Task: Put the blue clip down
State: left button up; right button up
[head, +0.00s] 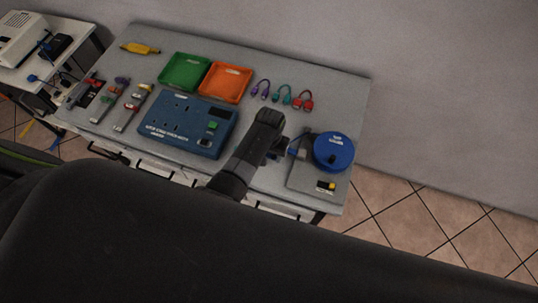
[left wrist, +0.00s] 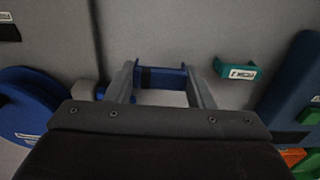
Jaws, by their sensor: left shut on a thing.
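The blue clip (left wrist: 163,78) is a short blue bar with a dark band, between the two fingertips of my left gripper (left wrist: 160,82) in the left wrist view. The gripper is shut on it, with a finger at each end. In the head view my left gripper (head: 271,124) is over the right part of the table, between the blue panel box and the blue reel. The clip is not clearly visible there. I cannot tell whether the clip touches the tabletop. My right gripper is not in view.
The blue reel (head: 333,152) stands on a grey plate at the table's right end. The blue panel box (head: 187,124) is left of the gripper. A teal clip (left wrist: 236,71) lies right of the held clip. Green (head: 185,72) and orange (head: 225,82) trays stand behind.

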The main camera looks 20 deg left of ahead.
aim_at(269, 162)
pick_arm(q)
notch_tip(269, 162, down, 2)
jog(key=shift+s+f+b, duration=0.1)
jog(key=shift+f+b, duration=0.15)
jog(key=shift+b, duration=0.9)
jog(key=shift+f, duration=0.2)
jog(key=shift+r, duration=0.1)
jog(key=o, duration=1)
